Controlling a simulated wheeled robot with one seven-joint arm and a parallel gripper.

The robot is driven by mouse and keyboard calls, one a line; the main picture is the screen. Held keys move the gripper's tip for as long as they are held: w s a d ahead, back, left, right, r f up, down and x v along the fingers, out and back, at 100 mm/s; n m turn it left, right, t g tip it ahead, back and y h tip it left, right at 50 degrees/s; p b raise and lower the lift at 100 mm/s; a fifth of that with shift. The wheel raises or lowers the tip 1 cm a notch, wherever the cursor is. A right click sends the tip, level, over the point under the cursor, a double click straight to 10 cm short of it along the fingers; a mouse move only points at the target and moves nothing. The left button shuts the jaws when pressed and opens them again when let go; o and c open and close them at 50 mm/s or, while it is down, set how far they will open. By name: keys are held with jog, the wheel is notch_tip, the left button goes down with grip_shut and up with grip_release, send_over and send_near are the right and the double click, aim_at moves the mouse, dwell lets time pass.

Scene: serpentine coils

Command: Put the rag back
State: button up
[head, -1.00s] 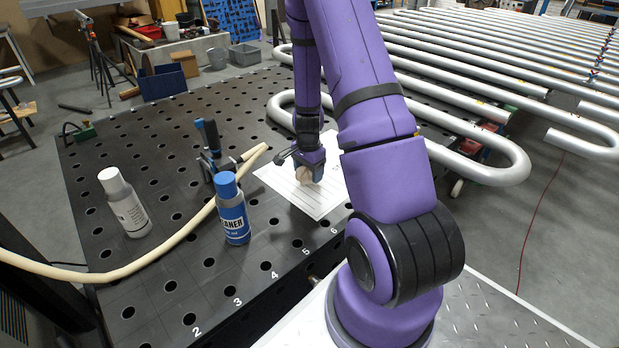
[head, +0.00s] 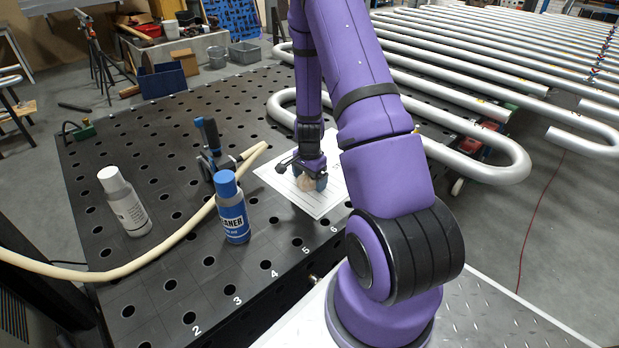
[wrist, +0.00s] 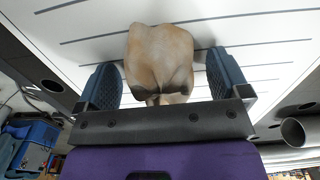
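The rag (wrist: 160,58) is a crumpled beige bundle. In the wrist view it sits between the two blue fingers of my gripper (wrist: 163,80), with only narrow gaps showing beside it. In the head view the rag (head: 306,184) shows under my gripper (head: 308,181), over a white lined sheet (head: 318,208) on the black perforated table (head: 130,278). I cannot tell whether the rag touches the sheet.
A blue cleaner bottle (head: 232,212), a white-capped grey bottle (head: 124,205) and a blue-handled clamp (head: 211,150) stand left of the sheet. A beige hose (head: 170,243) curves past them. Silver serpentine pipes (head: 480,165) lie to the right.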

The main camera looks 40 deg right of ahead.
jog(key=r, duration=0.9)
jog(key=shift+s+r, duration=0.25)
jog(key=shift+s, duration=0.05)
jog(key=shift+a+r, duration=0.2)
jog(key=shift+r, duration=0.8)
jog(key=s+a+r+n+t, duration=0.1)
jog(key=a+r+n, duration=0.3)
jog(key=a+r, duration=0.45)
jog(key=s+a+r+n+t, duration=0.2)
jog(key=a+r+n, duration=0.25)
jog(key=r, duration=0.65)
jog(key=s+a+r+n+t, duration=0.1)
jog(key=s+a+r+n, duration=0.3)
jog(key=s, duration=0.4)
jog(key=s+a+r+n+t, duration=0.1)
jog(key=s+a+r+n, duration=0.4)
jog(key=s+r, duration=0.3)
jog(key=shift+s+a, duration=0.3)
jog(key=shift+a, duration=0.2)
